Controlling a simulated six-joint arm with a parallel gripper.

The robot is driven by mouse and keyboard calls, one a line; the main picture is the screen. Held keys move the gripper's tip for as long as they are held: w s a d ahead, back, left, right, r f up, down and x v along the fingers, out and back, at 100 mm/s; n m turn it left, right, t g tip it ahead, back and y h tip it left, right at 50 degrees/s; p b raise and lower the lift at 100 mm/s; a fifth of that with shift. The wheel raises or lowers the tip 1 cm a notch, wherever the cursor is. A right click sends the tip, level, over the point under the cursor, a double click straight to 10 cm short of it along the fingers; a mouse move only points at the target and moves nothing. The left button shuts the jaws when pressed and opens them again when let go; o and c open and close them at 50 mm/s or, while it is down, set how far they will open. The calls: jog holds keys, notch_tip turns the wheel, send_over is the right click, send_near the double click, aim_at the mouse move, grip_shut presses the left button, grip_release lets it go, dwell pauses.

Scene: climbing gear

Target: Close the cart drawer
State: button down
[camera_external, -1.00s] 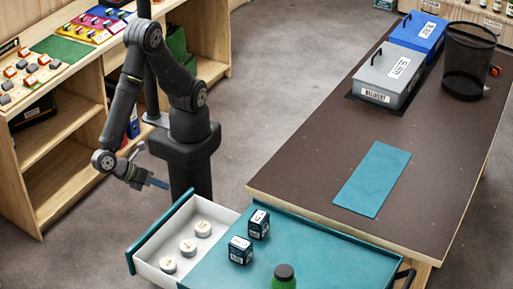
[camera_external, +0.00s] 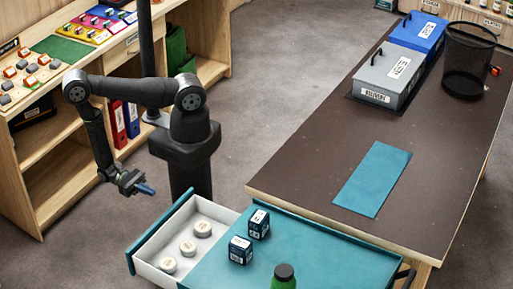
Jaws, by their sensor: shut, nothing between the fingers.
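The cart (camera_external: 320,255) has a teal top and stands at the bottom of the external view. Its drawer (camera_external: 150,269) is pulled out to the left, with a white inside and a teal front panel. My gripper (camera_external: 147,189) is shut and empty. It hangs in the air left of and above the drawer's front panel in the picture, apart from it.
Two dark boxes (camera_external: 240,250) and a green bottle (camera_external: 284,277) stand on the cart top. A brown table (camera_external: 310,150) stands beside the cart, with grey and blue bins and a mesh basket (camera_external: 468,60). Wooden shelves (camera_external: 60,140) stand behind my arm. The floor between is clear.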

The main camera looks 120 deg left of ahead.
send_near(190, 210)
jog(key=w, duration=0.4)
jog(key=shift+w+a+f, duration=0.1)
jog(key=shift+w+f, duration=0.1)
jog(key=shift+w, duration=0.1)
dwell(0.5)
jog(key=w, duration=2.2)
jog(key=shift+w+r, duration=0.1)
jog(key=shift+w, duration=0.25)
jog(key=s, duration=1.4)
jog(key=shift+s, duration=0.35)
jog(key=shift+w, duration=0.1)
jog(key=shift+w, duration=6.7)
